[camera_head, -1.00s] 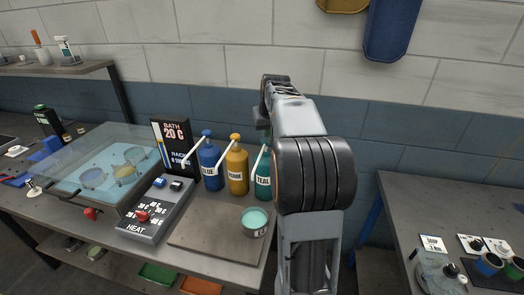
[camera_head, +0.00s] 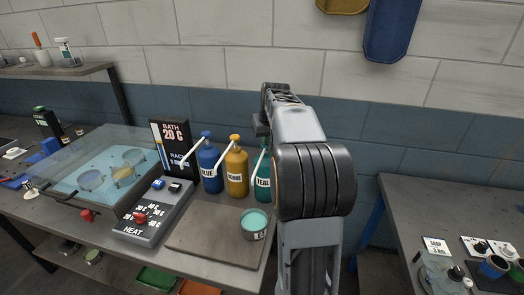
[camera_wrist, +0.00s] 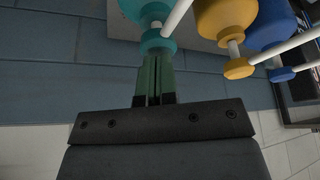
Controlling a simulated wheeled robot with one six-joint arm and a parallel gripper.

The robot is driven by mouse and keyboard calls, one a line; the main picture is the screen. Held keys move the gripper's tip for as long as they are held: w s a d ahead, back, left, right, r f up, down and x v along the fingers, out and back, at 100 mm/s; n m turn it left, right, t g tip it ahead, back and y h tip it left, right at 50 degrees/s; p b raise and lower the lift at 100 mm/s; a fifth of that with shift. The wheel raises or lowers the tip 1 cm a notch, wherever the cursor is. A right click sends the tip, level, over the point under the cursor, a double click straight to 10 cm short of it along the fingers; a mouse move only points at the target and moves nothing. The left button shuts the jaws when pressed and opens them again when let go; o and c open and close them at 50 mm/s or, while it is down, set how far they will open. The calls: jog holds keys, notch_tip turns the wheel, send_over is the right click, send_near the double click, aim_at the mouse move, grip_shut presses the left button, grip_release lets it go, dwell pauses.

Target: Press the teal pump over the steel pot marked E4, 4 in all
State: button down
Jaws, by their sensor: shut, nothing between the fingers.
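The teal bottle (camera_head: 263,183) stands at the right end of a row of pump bottles, partly behind my arm. Its white spout slants down toward the steel pot (camera_head: 254,233), which has teal liquid inside and a label I can only partly read. The teal pump head is hidden in the head view; in the wrist view the teal pump head (camera_wrist: 158,42) lies right at the tips of my gripper (camera_wrist: 154,58). The green fingers are together and empty. They look in contact with the head or very close; I cannot tell which.
The ochre bottle (camera_head: 236,172) and blue bottle (camera_head: 209,168) stand left of the teal one. The heat control box (camera_head: 150,215), bath display (camera_head: 172,145) and glass-lidded bath (camera_head: 105,170) are further left. Another bench (camera_head: 410,205) is at right.

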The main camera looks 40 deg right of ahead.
jog(key=shift+r+p, duration=1.4)
jog(key=shift+r, duration=0.15)
jog(key=shift+f, duration=0.2)
jog(key=shift+f+b, duration=1.25)
jog(key=shift+f, duration=0.25)
jog(key=shift+r, duration=0.15)
jog(key=shift+r+p, duration=1.45)
jog(key=shift+r, duration=0.05)
jog(key=shift+r, duration=0.1)
notch_tip(320, 180, up, 6)
jog(key=p, duration=0.5)
